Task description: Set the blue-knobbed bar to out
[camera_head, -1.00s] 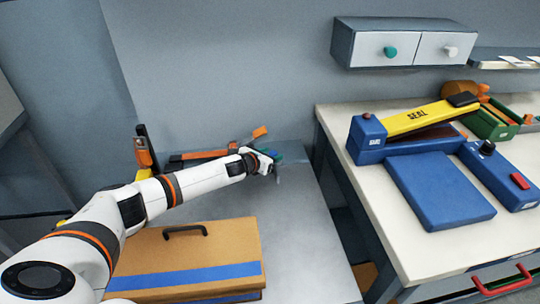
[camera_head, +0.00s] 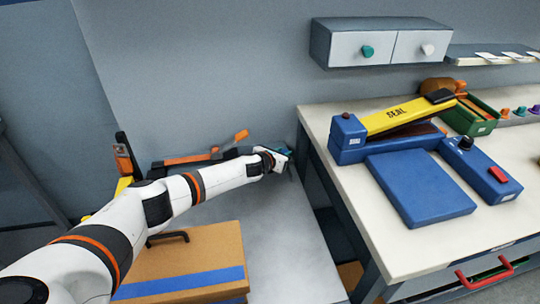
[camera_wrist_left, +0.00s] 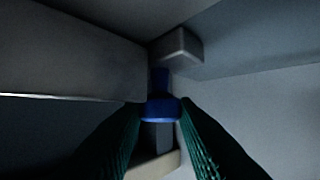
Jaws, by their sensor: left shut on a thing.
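The blue knob (camera_wrist_left: 161,108) of the bar shows in the left wrist view, between the two green ridged fingers of my left gripper (camera_wrist_left: 160,125). The fingers are shut on it. A grey block (camera_wrist_left: 178,47) is just behind the knob, and the rest of the bar is mostly hidden in shadow. In the head view my left gripper (camera_head: 282,160) is at the far right corner of the low grey bench, next to the white worktable's leg. The knob is hidden there behind my gripper and wrist. My right gripper is not in view.
A cardboard box with a blue stripe (camera_head: 190,262) lies on the grey bench (camera_head: 285,235) beneath my left arm. An orange-and-black device (camera_head: 188,159) is behind the arm. The white table at right carries a blue sealer with a yellow arm (camera_head: 405,117). Cabinet drawers (camera_head: 390,47) hang above.

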